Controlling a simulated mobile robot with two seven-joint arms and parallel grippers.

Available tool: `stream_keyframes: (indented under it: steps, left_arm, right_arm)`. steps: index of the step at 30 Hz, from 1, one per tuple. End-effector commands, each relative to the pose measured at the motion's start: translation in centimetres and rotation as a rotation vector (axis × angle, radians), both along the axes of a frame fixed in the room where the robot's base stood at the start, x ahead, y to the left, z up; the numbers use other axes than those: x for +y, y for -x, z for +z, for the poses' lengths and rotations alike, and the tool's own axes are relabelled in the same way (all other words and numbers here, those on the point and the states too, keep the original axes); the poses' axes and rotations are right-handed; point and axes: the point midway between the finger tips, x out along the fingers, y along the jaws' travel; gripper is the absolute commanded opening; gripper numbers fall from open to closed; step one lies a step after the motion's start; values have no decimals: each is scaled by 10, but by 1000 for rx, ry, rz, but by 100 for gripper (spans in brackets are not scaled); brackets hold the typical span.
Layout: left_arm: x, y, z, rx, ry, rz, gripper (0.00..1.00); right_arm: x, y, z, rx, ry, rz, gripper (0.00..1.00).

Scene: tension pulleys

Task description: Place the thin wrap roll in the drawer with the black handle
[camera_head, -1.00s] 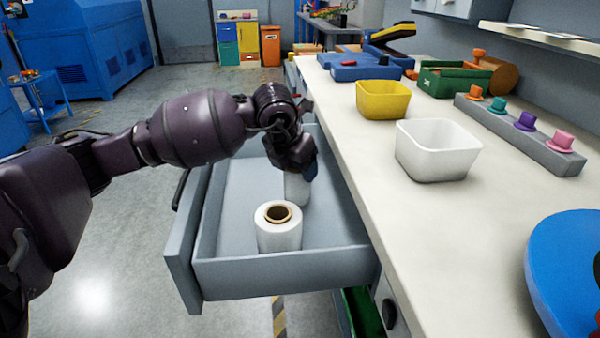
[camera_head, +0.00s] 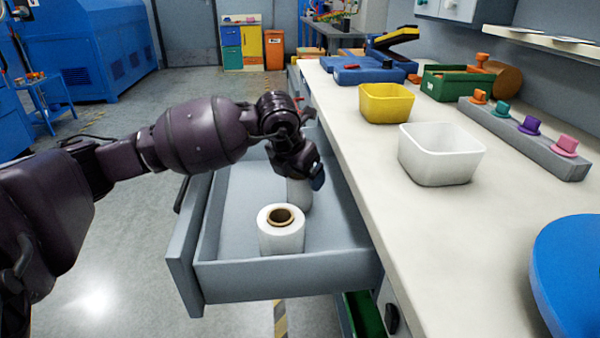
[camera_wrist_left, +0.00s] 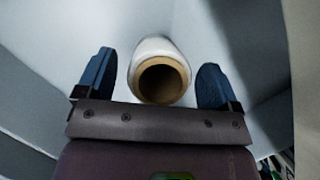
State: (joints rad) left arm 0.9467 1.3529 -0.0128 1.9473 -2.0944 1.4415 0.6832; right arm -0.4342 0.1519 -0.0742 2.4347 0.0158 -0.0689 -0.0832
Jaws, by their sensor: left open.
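The thin wrap roll (camera_head: 299,197) stands upright in the open drawer (camera_head: 186,265), partly hidden behind my left gripper (camera_head: 303,178). The black handle (camera_head: 181,193) is on the outer face of the drawer front. In the left wrist view, the white roll with a brown core (camera_wrist_left: 163,80) lies between the two blue fingers of my left gripper (camera_wrist_left: 155,78). The fingers are spread, with a gap on each side of the roll. A thicker wrap roll (camera_head: 281,238) stands upright nearer in the same drawer. My right gripper is out of view.
The long worktop (camera_head: 370,190) borders the drawer on the right. It holds a white bin (camera_head: 440,160), a yellow bin (camera_head: 386,105) and a grey rack (camera_head: 525,138) with coloured pegs. The drawer floor left of the rolls is clear.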

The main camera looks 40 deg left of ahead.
Motion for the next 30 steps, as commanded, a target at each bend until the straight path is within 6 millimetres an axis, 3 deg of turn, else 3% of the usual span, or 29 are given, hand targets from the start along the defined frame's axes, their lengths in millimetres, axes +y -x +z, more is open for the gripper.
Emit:
stream_keyframes:
  steps: [5, 18, 24, 30]
  left_arm:
    - [0, 3, 16, -5, 0, 0, 87]
    - [-2, 35, 94, -10, -2, 0, 87]
    - [-4, 44, 111, -5, 1, 0, 87]
    - [-4, 46, 114, 0, 0, 0, 87]
  right_arm:
    - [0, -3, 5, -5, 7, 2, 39]
    - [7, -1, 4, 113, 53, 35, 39]
    - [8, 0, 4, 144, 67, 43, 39]
    - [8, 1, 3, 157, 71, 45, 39]
